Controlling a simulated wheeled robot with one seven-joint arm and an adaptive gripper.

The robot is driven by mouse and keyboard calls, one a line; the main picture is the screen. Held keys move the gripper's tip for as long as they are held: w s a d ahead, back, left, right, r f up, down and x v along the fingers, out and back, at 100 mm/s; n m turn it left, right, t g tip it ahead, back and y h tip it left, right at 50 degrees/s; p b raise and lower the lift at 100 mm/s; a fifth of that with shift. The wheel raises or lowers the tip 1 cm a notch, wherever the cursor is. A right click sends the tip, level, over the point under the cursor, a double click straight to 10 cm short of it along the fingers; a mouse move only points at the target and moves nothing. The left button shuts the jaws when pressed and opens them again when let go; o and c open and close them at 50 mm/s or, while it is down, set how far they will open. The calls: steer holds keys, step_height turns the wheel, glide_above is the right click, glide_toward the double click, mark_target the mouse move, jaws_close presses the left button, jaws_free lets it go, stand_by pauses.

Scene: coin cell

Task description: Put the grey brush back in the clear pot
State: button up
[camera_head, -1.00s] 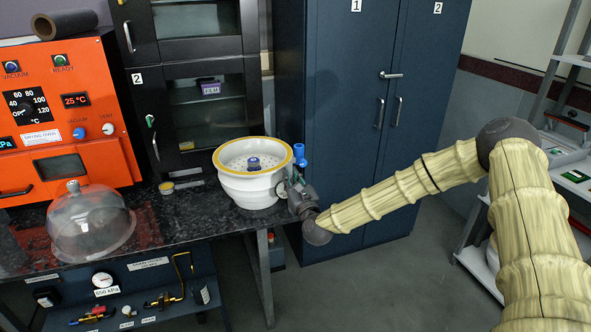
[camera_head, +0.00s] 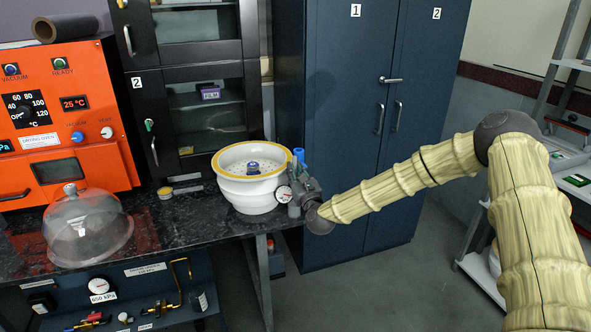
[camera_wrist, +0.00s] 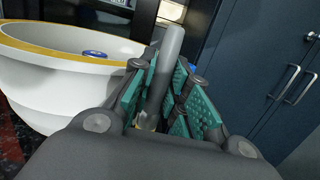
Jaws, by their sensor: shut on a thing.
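My gripper (camera_head: 297,187) is at the right side of the white pot, by the table's right end. The wrist view shows a plain grey rod, which I take for the grey brush (camera_wrist: 170,65), standing between the teal finger pads. The gripper is shut on it. A pale brownish part shows at its near end; whether this is bristle I cannot tell. In the head view the fingers and wrist hide most of it. I cannot make out the clear pot in either view.
A white pot with a yellow rim (camera_head: 228,188) stands left of my gripper, with a blue-topped piece on its plate. A clear dome (camera_head: 88,232) and orange oven (camera_head: 60,130) are farther left. A blue part (camera_head: 299,153) shows behind my gripper. Blue cabinets (camera_head: 345,200) stand behind.

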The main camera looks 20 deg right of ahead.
steer(key=shift+f+b, duration=0.3)
steer(key=shift+f, duration=1.6)
steer(key=shift+f+b, duration=2.35)
steer(key=shift+b, duration=0.2)
steer(key=o, duration=0.9)
steer(key=s, duration=0.4)
steer(key=s+f, duration=0.1)
steer(key=s, duration=0.7)
steer(key=shift+d+f, duration=0.2)
steer(key=shift+f, duration=0.15)
